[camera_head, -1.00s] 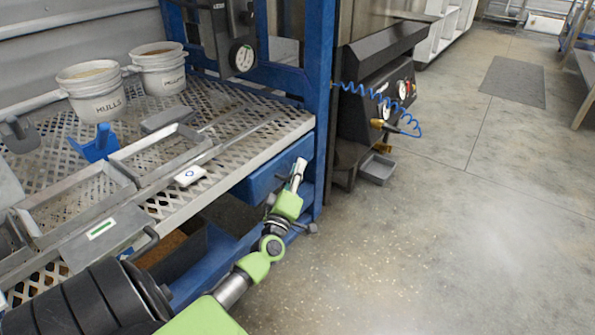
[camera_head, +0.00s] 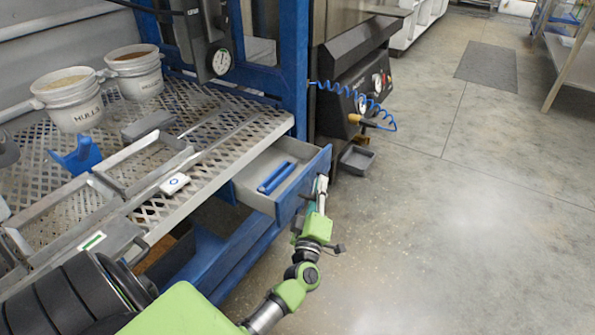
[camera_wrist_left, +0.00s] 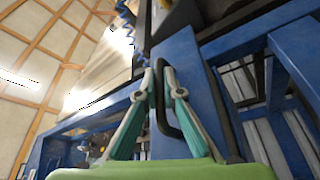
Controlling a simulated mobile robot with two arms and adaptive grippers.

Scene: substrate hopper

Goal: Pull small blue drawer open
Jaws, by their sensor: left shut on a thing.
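The small blue drawer (camera_head: 305,188) is partly open in the head view, pulled out from under the metal bench. Its grey inside shows, with a blue bar-shaped object (camera_head: 277,176) lying in it. My left gripper (camera_head: 320,186) is at the drawer's front face. In the left wrist view the fingers (camera_wrist_left: 162,78) are closed around the dark drawer handle (camera_wrist_left: 164,118) on the blue front. My right gripper is not in view.
The perforated bench top (camera_head: 200,125) above carries two white buckets (camera_head: 70,98), a blue scoop (camera_head: 80,155) and metal trays. A blue post (camera_head: 294,70) stands behind the drawer. A grey tray (camera_head: 357,160) is on the floor.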

